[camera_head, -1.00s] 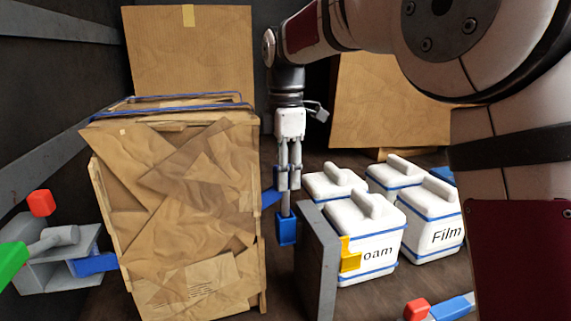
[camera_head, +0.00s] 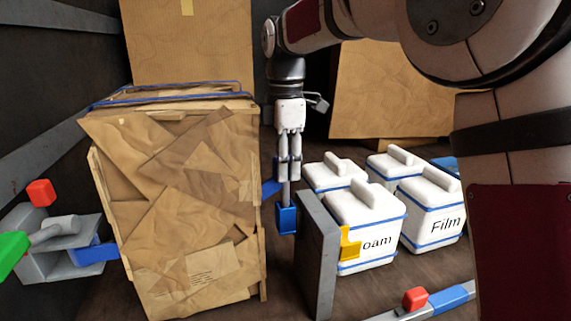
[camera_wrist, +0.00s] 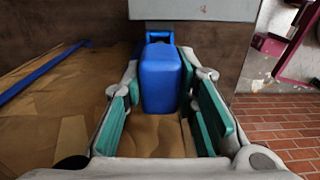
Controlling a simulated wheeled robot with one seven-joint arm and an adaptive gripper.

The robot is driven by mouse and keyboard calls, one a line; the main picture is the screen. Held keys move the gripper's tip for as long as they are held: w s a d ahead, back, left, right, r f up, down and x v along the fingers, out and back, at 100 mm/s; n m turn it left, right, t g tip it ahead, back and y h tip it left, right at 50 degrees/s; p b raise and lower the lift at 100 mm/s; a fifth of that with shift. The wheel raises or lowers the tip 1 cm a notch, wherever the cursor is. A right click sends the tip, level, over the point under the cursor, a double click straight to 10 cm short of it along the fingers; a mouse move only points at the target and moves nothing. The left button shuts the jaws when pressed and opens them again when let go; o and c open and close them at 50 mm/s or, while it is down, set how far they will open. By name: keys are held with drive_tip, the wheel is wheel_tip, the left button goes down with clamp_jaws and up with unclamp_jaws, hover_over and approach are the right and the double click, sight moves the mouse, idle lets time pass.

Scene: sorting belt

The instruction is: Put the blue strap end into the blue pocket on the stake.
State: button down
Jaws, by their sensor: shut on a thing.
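My gripper (camera_head: 288,182) points straight down between the crate and the grey stake (camera_head: 316,258). It is shut on the blue strap end, a blue block (camera_head: 287,219) at the bottom of the fingers. In the wrist view the blue block (camera_wrist: 160,80) sits between the green-padded fingers, in front of a grey slab (camera_wrist: 195,10). Another blue piece (camera_head: 271,187) shows behind the gripper, beside the crate; I cannot tell whether it is strap or pocket. A yellow pocket (camera_head: 350,243) is on the stake's right side. I cannot make out the blue pocket for certain.
The paper-wrapped crate (camera_head: 185,210) stands close on the left, with a blue strap (camera_head: 170,96) over its top. White Foam (camera_head: 362,228) and Film (camera_head: 430,210) containers stand right of the stake. Another grey stand (camera_head: 35,268) with coloured parts is at far left.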

drive_tip(key=shift+f, duration=0.1)
drive_tip(key=shift+f, duration=2.55)
drive_tip(key=c, duration=1.2)
unclamp_jaws()
wheel_tip(320, 180, up, 11)
drive_tip(key=shift+f, duration=0.1)
drive_tip(key=shift+r, duration=0.55)
